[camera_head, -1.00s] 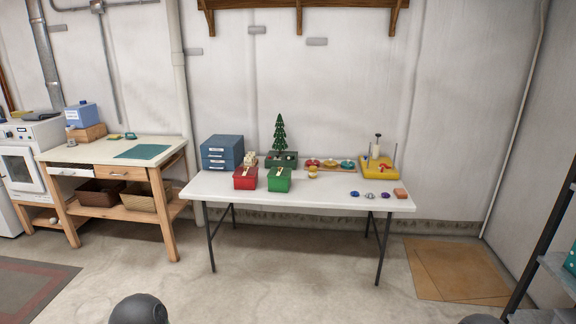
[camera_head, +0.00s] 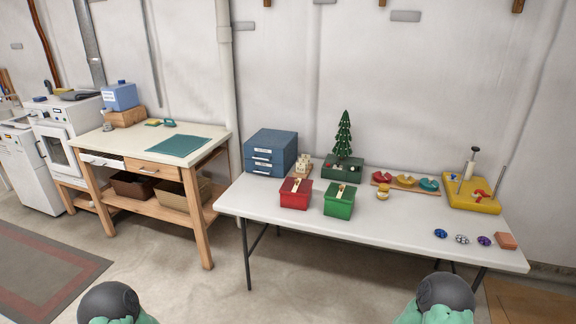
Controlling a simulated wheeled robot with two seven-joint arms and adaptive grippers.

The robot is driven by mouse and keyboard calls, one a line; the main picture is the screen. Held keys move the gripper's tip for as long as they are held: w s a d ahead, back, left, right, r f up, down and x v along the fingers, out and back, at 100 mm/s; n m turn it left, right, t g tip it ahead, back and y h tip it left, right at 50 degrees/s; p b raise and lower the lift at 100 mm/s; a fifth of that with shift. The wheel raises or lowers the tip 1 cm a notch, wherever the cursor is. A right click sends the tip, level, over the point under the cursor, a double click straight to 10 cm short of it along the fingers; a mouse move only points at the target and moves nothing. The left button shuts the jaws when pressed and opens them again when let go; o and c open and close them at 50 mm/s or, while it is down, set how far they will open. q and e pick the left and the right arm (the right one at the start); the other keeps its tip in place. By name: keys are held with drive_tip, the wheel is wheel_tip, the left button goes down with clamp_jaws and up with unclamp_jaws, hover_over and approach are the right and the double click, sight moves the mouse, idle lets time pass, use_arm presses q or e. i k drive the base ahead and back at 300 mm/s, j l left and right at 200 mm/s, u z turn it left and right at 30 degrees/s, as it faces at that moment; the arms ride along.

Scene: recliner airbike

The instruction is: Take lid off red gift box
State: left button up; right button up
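The red gift box (camera_head: 295,194) stands on the white folding table, left of the green gift box (camera_head: 340,201). A pale strip or tag lies across the top of each box. The red box's lid (camera_head: 296,185) appears to be on it. Dark round parts of my arms show at the bottom left and bottom right, with green parts below them. Neither gripper is in view, and nothing of mine touches the boxes.
The white table (camera_head: 390,226) also holds blue drawers (camera_head: 271,152), a small tree (camera_head: 343,135), colored dishes (camera_head: 405,181), a yellow base with posts (camera_head: 472,201) and several small ornaments at the right front. A wooden workbench (camera_head: 150,143) stands left. Floor in front is clear.

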sight(297, 186)
drive_tip(key=i+j+z, duration=1.2)
drive_tip(key=j+z, duration=0.25)
drive_tip(key=j, duration=0.15)
